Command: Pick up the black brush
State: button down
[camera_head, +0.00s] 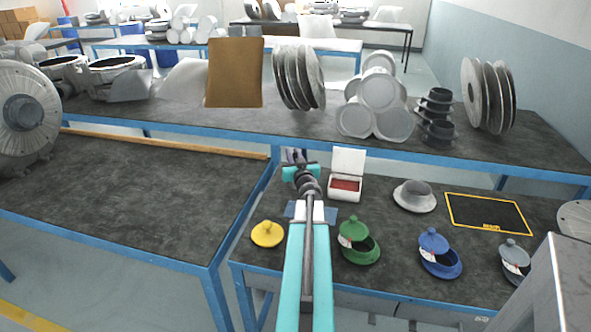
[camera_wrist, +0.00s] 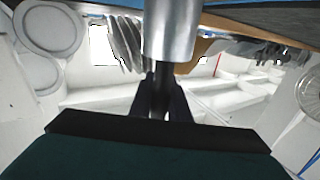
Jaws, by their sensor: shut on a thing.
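My gripper (camera_head: 297,160) is raised over the back left of the front bench in the head view, seen from behind. In the wrist view its two dark fingers (camera_wrist: 161,95) are shut on a slim black stem. This stem appears to be part of the black brush (camera_wrist: 162,76), and it joins a shiny silver cylinder (camera_wrist: 171,30) that runs off the top edge. The fingers and gripper body hide the rest of the brush. In the head view I cannot clearly make out the brush at the gripper.
The left bench (camera_head: 140,195) has clear room.

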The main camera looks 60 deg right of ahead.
jog(key=shift+r, duration=0.1)
notch_tip(320, 180, up, 10)
jog(key=p, duration=0.4)
dwell(0.4)
dwell(0.5)
